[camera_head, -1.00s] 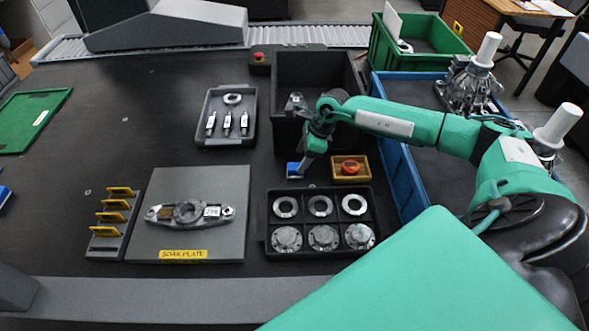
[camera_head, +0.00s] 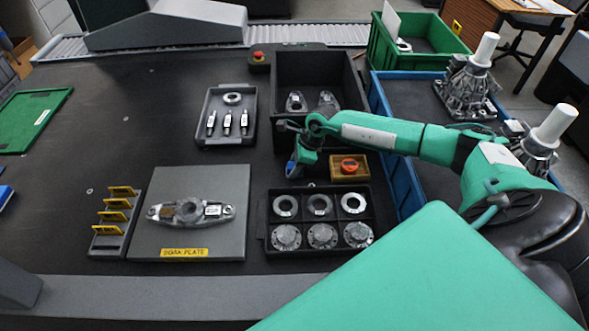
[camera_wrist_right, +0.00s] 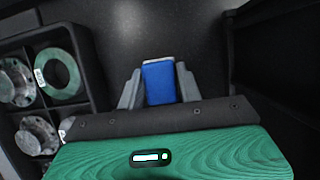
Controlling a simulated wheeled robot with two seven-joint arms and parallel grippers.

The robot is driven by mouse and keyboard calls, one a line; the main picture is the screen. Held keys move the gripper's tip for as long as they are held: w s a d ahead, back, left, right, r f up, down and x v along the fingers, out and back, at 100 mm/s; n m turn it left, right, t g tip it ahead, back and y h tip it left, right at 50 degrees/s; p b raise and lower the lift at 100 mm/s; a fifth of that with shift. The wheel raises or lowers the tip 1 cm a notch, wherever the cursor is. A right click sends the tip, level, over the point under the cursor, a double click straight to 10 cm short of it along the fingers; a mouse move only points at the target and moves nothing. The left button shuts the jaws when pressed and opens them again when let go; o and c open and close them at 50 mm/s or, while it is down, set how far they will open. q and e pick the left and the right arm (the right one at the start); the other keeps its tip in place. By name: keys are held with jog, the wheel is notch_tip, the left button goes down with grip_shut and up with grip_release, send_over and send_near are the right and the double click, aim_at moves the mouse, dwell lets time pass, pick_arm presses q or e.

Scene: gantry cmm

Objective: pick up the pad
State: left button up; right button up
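The pad is a small blue block with a pale edge on the dark table. It shows in the right wrist view (camera_wrist_right: 160,82) between the two grey fingers of my right gripper (camera_wrist_right: 159,78). The fingers flank it closely, with a thin gap at its left side; contact on the right is unclear. In the head view my right gripper (camera_head: 293,168) is low over the pad's spot, in front of the black bin, and hides most of the pad. My left gripper is not in view.
A small wooden tray with an orange item (camera_head: 349,167) stands just right of the gripper. A black tray of rings and flanges (camera_head: 268,232) lies in front. The black bin (camera_head: 283,75) stands behind. A grey plate (camera_head: 150,245) lies to the left.

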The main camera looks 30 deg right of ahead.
jog(key=shift+r, duration=0.1)
jog(key=shift+r, duration=0.45)
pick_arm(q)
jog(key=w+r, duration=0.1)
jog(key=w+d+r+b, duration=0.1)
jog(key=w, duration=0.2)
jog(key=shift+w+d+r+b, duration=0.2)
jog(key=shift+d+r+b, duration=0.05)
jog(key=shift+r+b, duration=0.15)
pick_arm(e)
notch_tip(320, 180, up, 19)
